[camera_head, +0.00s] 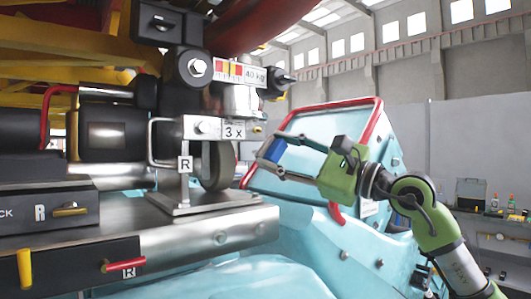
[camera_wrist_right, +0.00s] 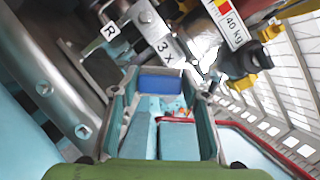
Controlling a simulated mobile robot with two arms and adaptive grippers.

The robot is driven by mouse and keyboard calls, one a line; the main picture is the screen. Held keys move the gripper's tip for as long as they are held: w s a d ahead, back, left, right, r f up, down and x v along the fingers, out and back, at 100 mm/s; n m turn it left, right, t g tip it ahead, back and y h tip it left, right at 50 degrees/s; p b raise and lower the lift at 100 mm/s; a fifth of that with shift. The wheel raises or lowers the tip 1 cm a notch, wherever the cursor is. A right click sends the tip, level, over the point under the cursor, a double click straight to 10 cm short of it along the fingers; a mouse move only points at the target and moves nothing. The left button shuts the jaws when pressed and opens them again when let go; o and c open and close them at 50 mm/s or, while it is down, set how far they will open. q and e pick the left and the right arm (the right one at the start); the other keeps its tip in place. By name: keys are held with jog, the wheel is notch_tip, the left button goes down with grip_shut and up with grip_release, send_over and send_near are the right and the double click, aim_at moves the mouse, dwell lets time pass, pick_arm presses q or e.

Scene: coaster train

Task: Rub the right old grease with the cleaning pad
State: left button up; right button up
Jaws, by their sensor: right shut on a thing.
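My right gripper (camera_head: 278,157), green with grey fingers, comes in from the right and is shut on the blue cleaning pad (camera_head: 275,149). In the right wrist view the pad (camera_wrist_right: 160,84) sits between the fingertips. The gripper is in the air, in front of the light-blue red-edged panel and to the right of the wheel bracket marked R (camera_head: 185,164). I cannot make out a clear patch of old grease in either view. My left gripper is not in view.
A grey cylinder (camera_head: 240,99) under a "40 kg" label stands above the 3 x plate (camera_head: 233,131), with a dark fitting (camera_head: 278,81) beside it. A wheel (camera_head: 217,165) sits behind the bracket. The red-edged panel (camera_head: 318,130) is close behind my gripper.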

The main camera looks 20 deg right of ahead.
jog(key=shift+w+a+r, duration=0.1)
jog(key=shift+w+r, duration=0.05)
jog(key=shift+w, duration=0.1)
jog(key=w+p, duration=0.1)
jog(key=w+a+p, duration=0.1)
jog(key=w, duration=0.2)
jog(key=shift+w+a+p, duration=0.15)
jog(key=shift+a+p, duration=0.2)
jog(key=shift+p, duration=0.05)
jog(key=shift+w+a+p, duration=0.25)
jog(key=shift+w+p, duration=0.1)
jog(key=shift+w, duration=0.45)
jog(key=shift+w+a+p, duration=0.3)
jog(key=shift+w+p, duration=0.15)
jog(key=shift+w, duration=0.3)
